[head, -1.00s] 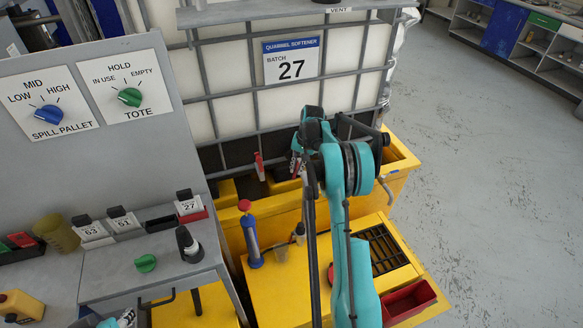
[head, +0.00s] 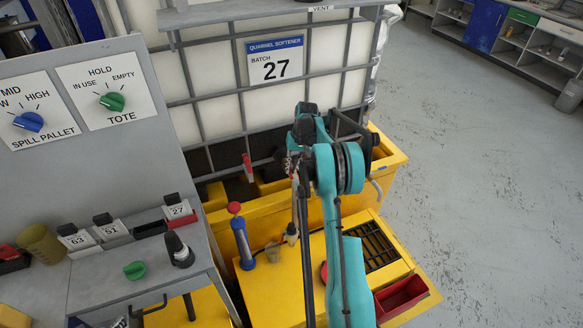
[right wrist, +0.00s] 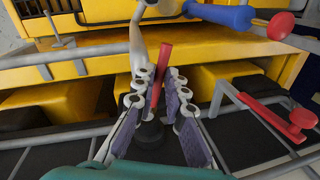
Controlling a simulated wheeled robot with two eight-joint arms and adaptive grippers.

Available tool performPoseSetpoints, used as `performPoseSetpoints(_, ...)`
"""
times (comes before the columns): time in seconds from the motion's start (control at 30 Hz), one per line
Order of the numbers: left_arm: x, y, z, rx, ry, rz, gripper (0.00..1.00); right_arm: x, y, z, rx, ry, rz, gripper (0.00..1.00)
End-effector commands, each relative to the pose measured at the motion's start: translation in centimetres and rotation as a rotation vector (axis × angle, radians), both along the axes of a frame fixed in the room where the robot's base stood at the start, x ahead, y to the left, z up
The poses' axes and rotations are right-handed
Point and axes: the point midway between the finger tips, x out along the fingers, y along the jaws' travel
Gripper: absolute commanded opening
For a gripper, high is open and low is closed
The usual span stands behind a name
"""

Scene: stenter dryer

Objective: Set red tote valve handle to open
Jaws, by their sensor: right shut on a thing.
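The tote (head: 215,107) is a white tank in a grey cage with a batch 27 sign. In the right wrist view a red handle (right wrist: 163,62) stands between the fingers of my right gripper (right wrist: 160,80), above a dark round valve body (right wrist: 150,134). My right gripper is shut on this handle. In the head view my arm hides the grip. A second red handle (head: 247,168) is left of the gripper, apart from it; it also shows at the right in the wrist view (right wrist: 275,118).
The yellow spill pallet (head: 280,285) lies below the tote, with a blue pump (head: 243,244) and a red bin (head: 405,298). A grey console (head: 90,95) with two dials and a shelf stands left. The floor at right is clear.

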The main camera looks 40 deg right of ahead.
Motion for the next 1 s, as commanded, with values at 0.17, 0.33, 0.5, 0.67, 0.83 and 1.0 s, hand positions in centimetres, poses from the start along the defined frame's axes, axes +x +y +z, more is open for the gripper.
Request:
performPoseSetpoints(0.17,0.0,0.0,0.0,0.0,0.0,0.0,0.4,0.1,-0.1,0.0,-0.001,-0.002,-0.002,0.33)
performPoseSetpoints(0.33,0.0,0.0,0.0,0.0,0.0,0.0,0.4,0.0,0.0,0.0,-0.001,-0.001,-0.002,0.33)
performPoseSetpoints(0.5,0.0,0.0,0.0,0.0,0.0,0.0,0.4,0.0,-0.1,0.3,-0.001,-0.001,-0.002,0.33)
performPoseSetpoints(0.67,0.0,0.0,0.0,0.0,0.0,0.0,0.4,-0.2,-0.4,2.3,-0.001,-0.001,-0.002,0.33)
performPoseSetpoints(0.83,0.0,0.0,0.0,0.0,0.0,0.0,0.4,-0.6,-1.1,6.0,-0.001,-0.001,-0.003,0.33)
performPoseSetpoints(1.0,0.0,0.0,0.0,0.0,0.0,0.0,0.4,-0.9,-1.7,9.3,-0.001,-0.001,-0.002,0.33)
